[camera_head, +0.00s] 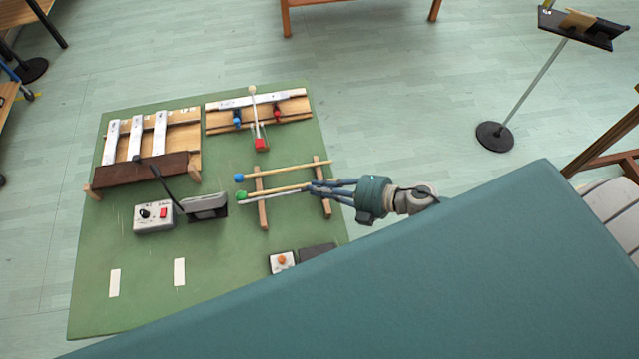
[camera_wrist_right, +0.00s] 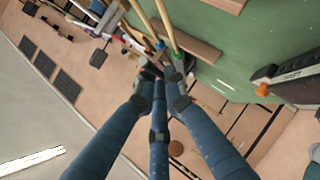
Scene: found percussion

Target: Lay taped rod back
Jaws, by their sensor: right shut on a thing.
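My right gripper (camera_head: 314,187) reaches in from the right over the green table and is shut on the near end of the taped rod. A pale, thin rod (camera_head: 270,198) runs left from the fingers, close beside a wooden stick with a green head (camera_head: 241,196). The fingers hide the held end. A stick with a blue head (camera_head: 239,178) lies across two wooden rails (camera_head: 326,172), just beyond. In the right wrist view, the fingertips (camera_wrist_right: 162,76) close near a green-marked stick end (camera_wrist_right: 173,42). I cannot tell whether the held rod touches the rails. My left gripper is not in view.
On the green table (camera_head: 210,290) stand wooden bar instruments (camera_head: 150,172), one with a red-headed mallet (camera_head: 260,144) on it. A control box (camera_head: 154,217), a grey device (camera_head: 205,207) and a small button box (camera_head: 282,261) stand nearby. A music stand (camera_head: 495,136) is off to the right.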

